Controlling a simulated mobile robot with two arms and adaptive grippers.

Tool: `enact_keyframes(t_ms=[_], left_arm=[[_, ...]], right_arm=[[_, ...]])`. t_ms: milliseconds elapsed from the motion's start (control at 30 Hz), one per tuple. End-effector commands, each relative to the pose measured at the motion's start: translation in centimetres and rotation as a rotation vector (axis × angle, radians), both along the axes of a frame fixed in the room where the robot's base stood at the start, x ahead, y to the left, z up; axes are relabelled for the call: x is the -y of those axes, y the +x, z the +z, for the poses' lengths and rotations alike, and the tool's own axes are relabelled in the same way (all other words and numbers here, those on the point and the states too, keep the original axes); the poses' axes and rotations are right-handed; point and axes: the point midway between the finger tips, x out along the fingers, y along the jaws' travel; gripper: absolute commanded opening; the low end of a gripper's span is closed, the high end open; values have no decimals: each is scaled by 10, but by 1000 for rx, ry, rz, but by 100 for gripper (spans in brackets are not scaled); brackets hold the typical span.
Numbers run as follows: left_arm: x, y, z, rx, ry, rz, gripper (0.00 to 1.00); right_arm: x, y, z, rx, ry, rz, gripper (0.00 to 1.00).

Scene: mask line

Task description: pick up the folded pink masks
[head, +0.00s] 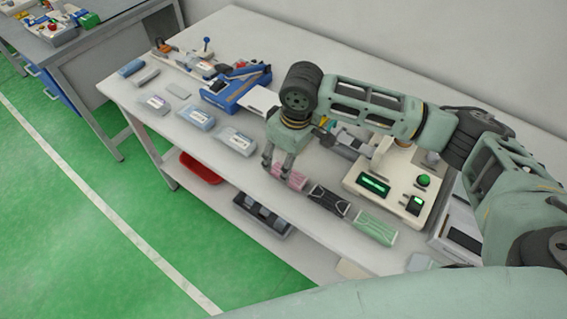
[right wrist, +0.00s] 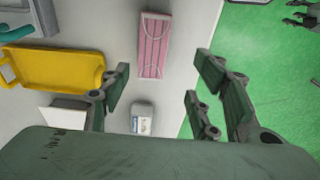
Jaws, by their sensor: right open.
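The folded pink masks (head: 290,177) lie on the white table near its front edge, partly hidden by my right gripper in the head view. In the right wrist view the pink masks (right wrist: 153,46) show as a pleated pink strip with pale ear loops, ahead of the fingers and between their lines. My right gripper (head: 277,168) is open and empty, pointing down at the left end of the pink masks in the head view. In the right wrist view its fingers (right wrist: 160,85) stand wide apart. My left gripper is in neither view.
A black folded mask (head: 329,200) and a green one (head: 375,227) lie to the right. A cream machine (head: 385,184) with a green display stands behind them. Several wrapped packs (head: 236,140) lie to the left. A yellow tray (right wrist: 50,70) shows in the wrist view.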

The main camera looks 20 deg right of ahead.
Motion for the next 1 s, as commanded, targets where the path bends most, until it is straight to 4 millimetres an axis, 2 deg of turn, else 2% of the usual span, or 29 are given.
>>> enact_keyframes(t_ms=[133,367,633,933,1000], left_arm=[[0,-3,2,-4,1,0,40],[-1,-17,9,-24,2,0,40],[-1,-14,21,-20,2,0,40],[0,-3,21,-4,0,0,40],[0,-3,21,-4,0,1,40]], right_arm=[[6,3,-5,-7,-10,-11,56],[6,6,-29,-6,-11,-12,56],[9,9,-68,-5,-10,-10,56],[9,10,-75,-2,-8,-9,56],[9,10,-75,-3,-9,-9,51]])
